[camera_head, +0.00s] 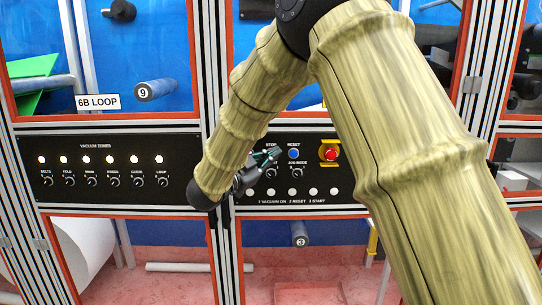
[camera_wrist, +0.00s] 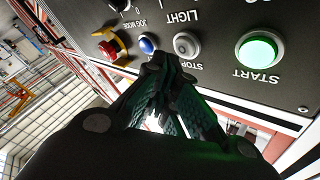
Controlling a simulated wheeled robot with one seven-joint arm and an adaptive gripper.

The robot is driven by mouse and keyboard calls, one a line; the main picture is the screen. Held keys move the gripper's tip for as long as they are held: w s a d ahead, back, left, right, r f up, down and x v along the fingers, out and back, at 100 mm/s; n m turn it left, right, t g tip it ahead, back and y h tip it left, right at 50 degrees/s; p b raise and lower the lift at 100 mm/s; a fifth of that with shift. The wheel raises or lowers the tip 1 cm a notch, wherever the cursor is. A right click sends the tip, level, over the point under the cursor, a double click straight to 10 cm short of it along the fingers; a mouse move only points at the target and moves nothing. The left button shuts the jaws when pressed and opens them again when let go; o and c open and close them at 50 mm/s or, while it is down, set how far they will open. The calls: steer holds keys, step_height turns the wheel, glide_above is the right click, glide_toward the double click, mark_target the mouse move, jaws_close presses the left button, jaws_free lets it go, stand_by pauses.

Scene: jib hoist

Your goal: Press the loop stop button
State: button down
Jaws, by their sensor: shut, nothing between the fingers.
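The loop's stop button is a grey round button (camera_wrist: 187,45) labelled STOP in the wrist view, where the panel appears upside down. In the head view its STOP label (camera_head: 271,145) shows, but the button is hidden behind my gripper. My gripper (camera_head: 276,152) is shut and empty, at the control panel. In the wrist view its fingertips (camera_wrist: 168,60) lie close beside the stop button, between it and the blue reset button (camera_wrist: 148,45). I cannot tell whether the tips touch the panel.
A lit green START button (camera_wrist: 257,50) is beside the stop button. A red emergency button (camera_head: 331,154) on a yellow guard is right of the blue reset button (camera_head: 293,154). Knobs (camera_head: 270,174) sit below. A 6B LOOP sign (camera_head: 97,102) hangs above the left panel.

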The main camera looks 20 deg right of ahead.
steer(key=shift+w+d, duration=0.2)
steer(key=shift+w, duration=0.6)
stand_by(0.9)
steer(key=shift+s, duration=0.1)
steer(key=shift+s+a+b, duration=0.2)
steer(key=shift+s+b, duration=0.15)
steer(key=shift+s, duration=0.4)
steer(key=shift+s+a+b, duration=0.15)
steer(key=shift+s+a, duration=0.1)
steer(key=shift+s, duration=0.55)
steer(key=shift+s+a+b, duration=0.15)
steer(key=shift+s+a, duration=0.05)
steer(key=shift+s, duration=0.6)
steer(key=shift+s+a+b, duration=0.15)
steer(key=shift+s+a, duration=0.1)
steer(key=shift+s, duration=0.55)
